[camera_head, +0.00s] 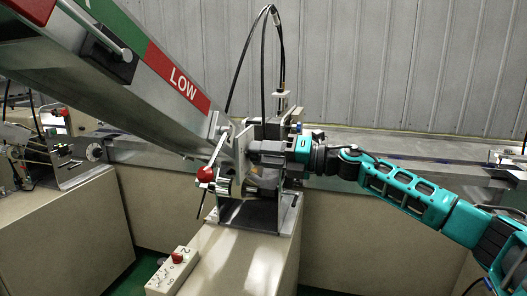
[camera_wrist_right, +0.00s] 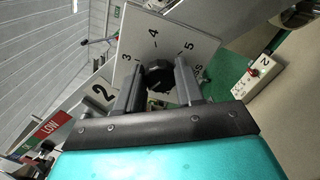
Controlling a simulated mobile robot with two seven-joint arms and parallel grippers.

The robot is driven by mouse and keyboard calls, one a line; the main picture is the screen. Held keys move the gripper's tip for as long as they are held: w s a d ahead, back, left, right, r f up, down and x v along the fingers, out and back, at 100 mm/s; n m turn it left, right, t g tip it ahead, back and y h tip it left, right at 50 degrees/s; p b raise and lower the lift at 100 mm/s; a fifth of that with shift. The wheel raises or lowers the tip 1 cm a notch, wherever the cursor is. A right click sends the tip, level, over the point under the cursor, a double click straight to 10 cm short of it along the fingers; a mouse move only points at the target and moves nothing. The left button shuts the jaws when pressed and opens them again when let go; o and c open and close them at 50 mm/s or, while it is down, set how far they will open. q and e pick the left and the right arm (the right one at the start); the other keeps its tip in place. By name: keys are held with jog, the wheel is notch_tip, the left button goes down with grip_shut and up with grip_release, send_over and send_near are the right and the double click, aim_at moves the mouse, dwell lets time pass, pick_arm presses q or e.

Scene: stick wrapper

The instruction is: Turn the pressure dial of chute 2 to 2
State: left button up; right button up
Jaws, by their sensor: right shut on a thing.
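The pressure dial's black knob (camera_wrist_right: 158,74) stands on a pale plate (camera_wrist_right: 135,42) marked with 3, 4 and 5 in the right wrist view. My right gripper (camera_wrist_right: 159,84) is shut on the knob, one finger on each side. In the head view my right gripper (camera_head: 256,152) reaches in from the right to the plate (camera_head: 238,150), seen nearly edge-on; the knob is hidden there. The knob's pointer and the rest of the scale cannot be made out. My left gripper is not in view.
The sloping metal chute (camera_head: 125,95) with a red LOW sign (camera_head: 183,84) fills the upper left. A small control box (camera_head: 172,272) with a red button sits lower down. Black cables (camera_head: 262,60) rise behind the gripper.

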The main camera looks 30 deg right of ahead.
dwell(0.3)
jog(key=o, duration=0.8)
jog(key=shift+o, duration=1.1)
jog(key=shift+s+d, duration=0.1)
